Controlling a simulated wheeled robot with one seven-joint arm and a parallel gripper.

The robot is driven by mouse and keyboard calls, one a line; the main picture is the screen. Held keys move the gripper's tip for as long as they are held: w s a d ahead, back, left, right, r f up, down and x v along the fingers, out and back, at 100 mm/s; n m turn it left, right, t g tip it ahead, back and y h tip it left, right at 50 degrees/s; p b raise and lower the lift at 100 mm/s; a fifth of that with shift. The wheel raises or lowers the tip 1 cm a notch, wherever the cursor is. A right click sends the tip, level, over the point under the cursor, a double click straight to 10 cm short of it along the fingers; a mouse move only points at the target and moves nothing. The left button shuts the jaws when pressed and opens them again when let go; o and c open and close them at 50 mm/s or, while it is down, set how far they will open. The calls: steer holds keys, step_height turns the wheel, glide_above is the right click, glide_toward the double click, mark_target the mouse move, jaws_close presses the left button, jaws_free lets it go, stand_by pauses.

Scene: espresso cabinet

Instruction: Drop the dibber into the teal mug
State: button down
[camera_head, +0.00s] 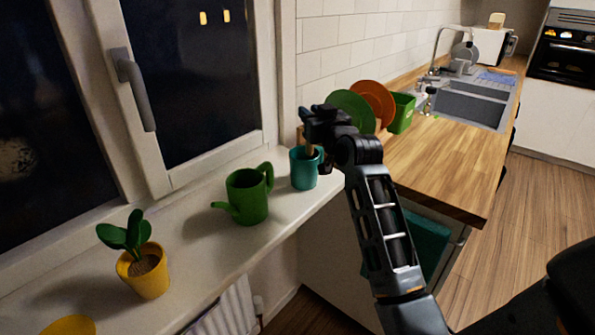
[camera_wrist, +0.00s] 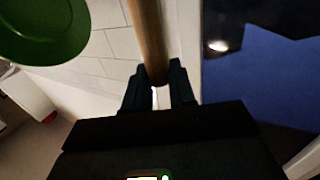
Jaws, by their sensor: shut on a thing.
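The teal mug (camera_head: 304,176) stands upright on the white window sill, right of the green watering can. My gripper (camera_head: 312,122) is above the mug and shut on the dibber. The dibber (camera_head: 309,143) is a wooden stick pointing down, with its lower end at the mug's mouth. I cannot tell how far inside the rim it reaches. In the wrist view the dibber (camera_wrist: 148,35) runs up from between the two dark fingers of my gripper (camera_wrist: 158,84). The mug is not seen in that view.
A green watering can (camera_head: 247,197) and a yellow plant pot (camera_head: 143,272) stand left on the sill (camera_head: 205,257). Green (camera_head: 352,107) and orange (camera_head: 376,97) plates and a green box (camera_head: 402,113) are behind my gripper.

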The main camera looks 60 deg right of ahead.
mark_target(309, 165)
steer(key=shift+f+b, duration=2.5)
steer(key=shift+f, duration=0.95)
steer(key=c, duration=0.9)
jaws_free()
steer(key=shift+o, duration=0.2)
steer(key=b+v, duration=0.1)
steer(key=v, duration=0.6)
steer(key=shift+s+a, duration=0.25)
steer(key=shift+s, duration=0.05)
